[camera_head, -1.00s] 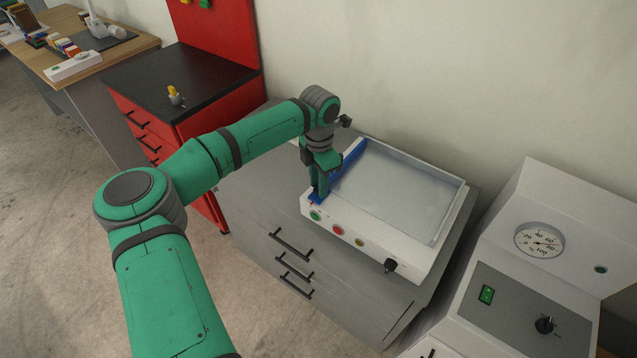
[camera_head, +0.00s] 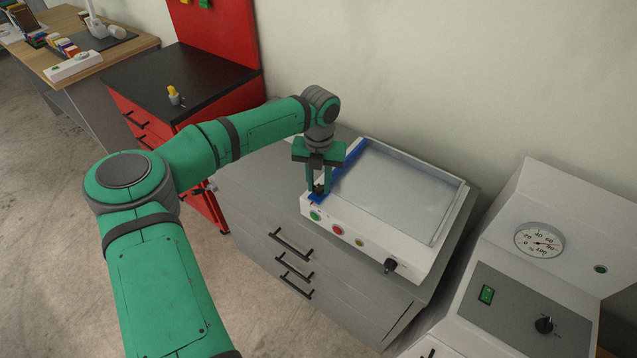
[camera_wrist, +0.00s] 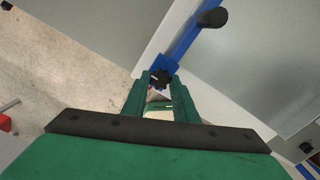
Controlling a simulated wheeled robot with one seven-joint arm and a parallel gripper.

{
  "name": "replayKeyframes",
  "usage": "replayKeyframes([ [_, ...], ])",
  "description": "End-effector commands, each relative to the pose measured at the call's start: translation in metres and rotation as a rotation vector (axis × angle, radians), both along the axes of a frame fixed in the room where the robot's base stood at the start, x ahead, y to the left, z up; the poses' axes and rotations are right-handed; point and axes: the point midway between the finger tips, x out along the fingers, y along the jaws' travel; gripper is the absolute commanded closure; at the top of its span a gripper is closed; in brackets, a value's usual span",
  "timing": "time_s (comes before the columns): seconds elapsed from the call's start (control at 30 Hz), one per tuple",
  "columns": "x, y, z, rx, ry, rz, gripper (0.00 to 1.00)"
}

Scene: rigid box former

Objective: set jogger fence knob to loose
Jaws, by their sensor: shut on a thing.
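The jogger fence (camera_head: 345,169) is a blue bar along the left side of the white jogger tray (camera_head: 383,232). Its knob (camera_wrist: 160,77) is small, black and lobed, on the near end of the blue bar, with a pale mark on top. My gripper (camera_head: 318,190) points down at this end of the fence. In the wrist view my gripper (camera_wrist: 160,84) has its two green fingers on either side of the knob, shut on it. In the head view the knob is mostly hidden between the fingers.
A black ball-ended handle (camera_wrist: 213,17) stands on the blue fence. The tray front carries a green button (camera_head: 315,216), a red button (camera_head: 337,230) and a black dial (camera_head: 390,265). A machine with a gauge (camera_head: 539,240) stands at the right. Grey drawers lie below.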

Motion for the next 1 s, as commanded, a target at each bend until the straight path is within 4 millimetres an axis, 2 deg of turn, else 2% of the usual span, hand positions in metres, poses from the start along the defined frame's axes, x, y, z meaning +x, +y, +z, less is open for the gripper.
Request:
replayKeyframes([
  [0.3, 0.0012, 0.0000, 0.0014, -0.001, -0.003, 0.083, 0.96],
  [0.73, 0.0009, 0.0001, 0.0012, -0.001, -0.003, 0.091, 0.96],
  [0.77, 0.0008, 0.0001, 0.0012, -0.001, -0.003, 0.091, 0.69],
  [0.8, 0.0008, 0.0001, 0.0012, 0.000, -0.002, 0.091, 0.59],
  [0.83, 0.0008, 0.0001, 0.0011, 0.000, -0.002, 0.091, 0.55],
  [1.0, 0.0005, 0.0001, 0.0007, 0.000, -0.002, 0.090, 0.55],
])
